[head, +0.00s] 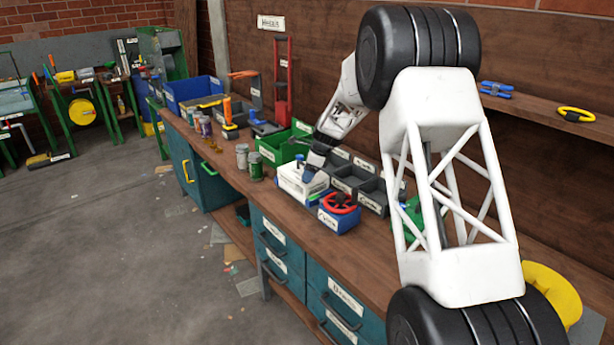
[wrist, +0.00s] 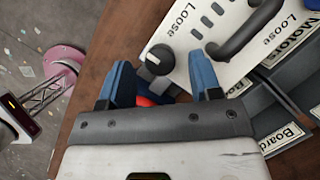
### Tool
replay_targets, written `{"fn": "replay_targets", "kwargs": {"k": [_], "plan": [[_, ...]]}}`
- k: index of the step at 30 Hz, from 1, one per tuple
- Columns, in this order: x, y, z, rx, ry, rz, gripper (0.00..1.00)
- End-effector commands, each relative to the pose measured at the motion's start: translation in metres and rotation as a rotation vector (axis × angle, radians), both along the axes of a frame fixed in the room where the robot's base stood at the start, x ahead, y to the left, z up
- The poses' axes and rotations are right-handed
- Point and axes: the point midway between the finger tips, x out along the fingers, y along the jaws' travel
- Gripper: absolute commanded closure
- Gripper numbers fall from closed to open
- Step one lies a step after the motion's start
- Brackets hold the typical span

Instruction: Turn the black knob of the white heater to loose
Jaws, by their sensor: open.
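The white heater (head: 291,184) stands on the workbench. In the wrist view its white top panel (wrist: 217,22) carries "Loose" labels, a row of dark slots and a black bar handle (wrist: 250,32). The round black knob (wrist: 161,58) sits near the panel's edge, with a small pale mark on it. My gripper (wrist: 160,63) is open, its two blue fingers on either side of the knob in the picture. I cannot tell whether the fingers are down at the knob's height or touch it. In the head view my gripper (head: 314,163) is over the heater and the knob is not distinguishable.
A blue box with a red wheel (head: 339,202) stands close in front of the heater. Grey bins (head: 371,190) are beside it and a green bin (head: 278,150) is behind. Two jars (head: 256,172) stand to the left near the workbench edge (head: 285,212).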

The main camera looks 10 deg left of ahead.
Motion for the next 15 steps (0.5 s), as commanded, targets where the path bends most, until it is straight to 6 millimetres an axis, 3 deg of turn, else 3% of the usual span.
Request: {"fn": "replay_targets", "kwargs": {"k": [6,15], "plan": [[-0.0002,0.0052,-0.0123,-0.001,0.001,0.000,0.42],[-0.0001,0.0054,-0.0133,-0.001,0.000,0.000,0.42]]}}
